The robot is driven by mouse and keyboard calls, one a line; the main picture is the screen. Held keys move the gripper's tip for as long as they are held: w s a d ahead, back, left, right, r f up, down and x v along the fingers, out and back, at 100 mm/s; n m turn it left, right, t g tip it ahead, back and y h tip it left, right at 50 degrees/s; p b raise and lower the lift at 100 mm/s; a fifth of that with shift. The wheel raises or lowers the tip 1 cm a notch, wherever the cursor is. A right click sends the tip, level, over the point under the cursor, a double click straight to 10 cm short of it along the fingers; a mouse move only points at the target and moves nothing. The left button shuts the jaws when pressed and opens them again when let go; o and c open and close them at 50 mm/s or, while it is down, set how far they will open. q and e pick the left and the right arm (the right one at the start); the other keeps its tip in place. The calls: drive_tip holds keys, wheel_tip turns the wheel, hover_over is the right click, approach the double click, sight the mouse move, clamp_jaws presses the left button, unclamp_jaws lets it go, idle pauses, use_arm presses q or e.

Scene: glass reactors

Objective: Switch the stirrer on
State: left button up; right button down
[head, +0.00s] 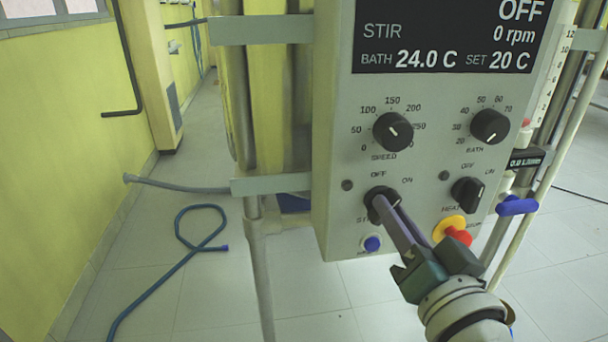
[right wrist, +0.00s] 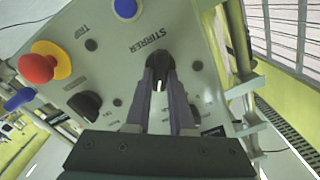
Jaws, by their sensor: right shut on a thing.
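The stirrer knob (head: 376,193) is a black rotary knob at the lower left of the grey control panel (head: 340,120), with OFF and ON printed above it. My right gripper (head: 384,205) reaches up from the lower right and is shut on this knob. In the right wrist view the two fingers (right wrist: 160,88) lie on either side of the knob (right wrist: 158,60), under the STIRRER label. A white mark shows between the fingers, but I cannot tell which position it points to. The display (head: 450,35) reads STIR OFF, 0 rpm. My left gripper is not in view.
Close by are the heater knob (head: 467,194), a red button on a yellow collar (head: 454,231) and a blue button (head: 371,243). The speed knob (head: 393,131) and bath knob (head: 490,126) sit above. A blue hose (head: 165,273) lies on the floor at left.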

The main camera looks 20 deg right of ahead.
drive_tip(key=m, duration=0.5)
drive_tip(key=shift+d, duration=0.1)
drive_tip(key=shift+m, duration=0.3)
idle(0.4)
drive_tip(key=c, duration=0.8)
unclamp_jaws()
drive_tip(key=shift+s+f, duration=0.1)
drive_tip(key=shift+s, duration=0.05)
drive_tip(key=v, duration=0.9)
drive_tip(key=shift+s, duration=0.4)
